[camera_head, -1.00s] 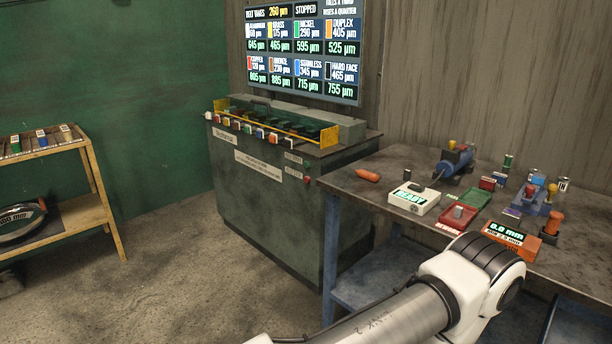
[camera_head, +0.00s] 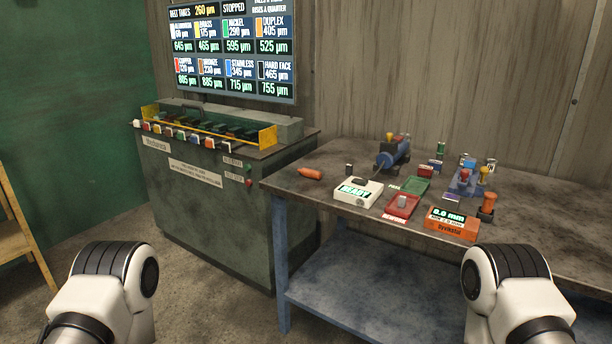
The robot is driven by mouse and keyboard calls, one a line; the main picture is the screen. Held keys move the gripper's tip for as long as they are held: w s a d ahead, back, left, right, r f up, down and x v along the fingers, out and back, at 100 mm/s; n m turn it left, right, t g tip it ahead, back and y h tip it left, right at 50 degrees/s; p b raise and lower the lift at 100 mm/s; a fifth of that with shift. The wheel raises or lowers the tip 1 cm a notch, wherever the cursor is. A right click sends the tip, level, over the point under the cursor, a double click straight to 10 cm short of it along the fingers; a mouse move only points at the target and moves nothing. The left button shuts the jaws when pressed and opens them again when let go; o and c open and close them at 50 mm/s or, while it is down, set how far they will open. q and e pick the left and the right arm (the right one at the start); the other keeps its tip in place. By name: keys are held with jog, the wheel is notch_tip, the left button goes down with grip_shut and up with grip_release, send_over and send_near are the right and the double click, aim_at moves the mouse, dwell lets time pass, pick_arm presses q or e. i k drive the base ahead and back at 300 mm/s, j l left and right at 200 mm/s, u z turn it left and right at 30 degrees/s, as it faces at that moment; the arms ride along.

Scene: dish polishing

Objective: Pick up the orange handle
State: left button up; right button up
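An orange handle (camera_head: 311,174) lies on its side near the left end of the dark workbench top (camera_head: 340,152). Nothing touches it. A second orange, handle-like piece (camera_head: 487,206) stands upright on the right, beside an orange box with a display. I cannot tell which of the two the task means. White arm links of mine show at the lower left and lower right. Both my grippers are out of view.
A white READY box (camera_head: 358,192), a red tray (camera_head: 402,206), a green tray (camera_head: 410,186), an orange display box (camera_head: 451,222) and a blue device (camera_head: 394,152) crowd the bench. A machine cabinet (camera_head: 205,200) stands left. The bench's right end is clear.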

aim_at(312, 174)
jog(key=i+j+z, duration=0.1)
jog(key=z, duration=0.35)
jog(key=i+j+z, duration=0.1)
jog(key=z, duration=0.35)
jog(key=j+z, duration=0.3)
jog(key=z, duration=0.2)
jog(key=i, duration=0.05)
